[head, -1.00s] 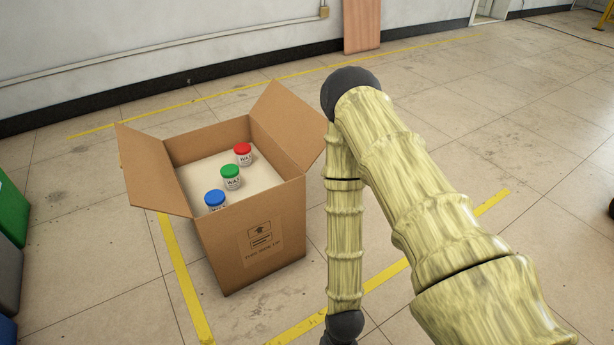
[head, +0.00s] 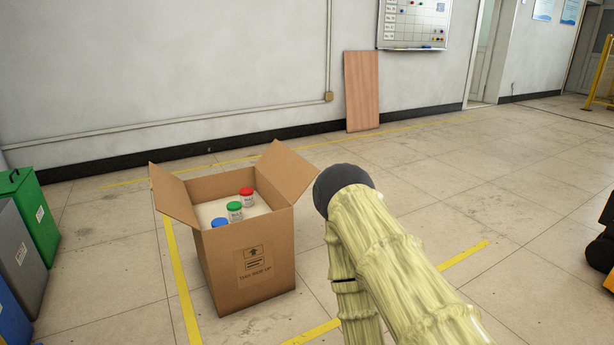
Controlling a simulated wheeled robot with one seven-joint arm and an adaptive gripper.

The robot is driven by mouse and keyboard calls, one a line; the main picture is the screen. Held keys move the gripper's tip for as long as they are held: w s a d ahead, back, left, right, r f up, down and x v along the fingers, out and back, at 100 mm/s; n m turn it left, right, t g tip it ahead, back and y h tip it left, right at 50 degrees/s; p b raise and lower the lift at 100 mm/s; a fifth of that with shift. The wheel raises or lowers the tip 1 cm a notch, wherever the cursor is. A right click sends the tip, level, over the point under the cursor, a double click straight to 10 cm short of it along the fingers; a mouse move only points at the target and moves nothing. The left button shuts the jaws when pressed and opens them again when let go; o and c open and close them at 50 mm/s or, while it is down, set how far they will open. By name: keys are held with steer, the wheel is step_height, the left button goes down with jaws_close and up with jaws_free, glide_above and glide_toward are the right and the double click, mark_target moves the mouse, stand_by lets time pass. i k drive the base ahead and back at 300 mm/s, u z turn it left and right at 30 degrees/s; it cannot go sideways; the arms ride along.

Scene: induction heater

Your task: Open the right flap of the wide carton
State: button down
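The carton (head: 238,268) stands upright on the floor left of my arm in the head view, with its top open. Its left flap (head: 173,195) sticks out to the left. Its right flap (head: 286,171) stands raised and leans outward at the back right. Inside, on a pale surface, are a red-lidded jar (head: 247,197), a green-lidded jar (head: 235,211) and a blue-lidded jar (head: 220,223). The blue one is partly hidden by the front wall. My arm reaches in from the lower right; my gripper is out of the picture.
Green, grey and blue bins stand at the left edge, the green bin (head: 32,214) farthest back. Yellow lines (head: 180,280) mark the floor around the carton. A wooden board (head: 362,91) leans on the back wall. A dark machine (head: 602,240) is at the right edge. Floor behind the arm is clear.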

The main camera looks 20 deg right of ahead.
mark_target(289, 171)
steer(key=z, duration=0.8)
steer(key=i, duration=0.85)
steer(key=u, duration=0.5)
steer(key=i, duration=0.7)
steer(key=u, duration=0.5)
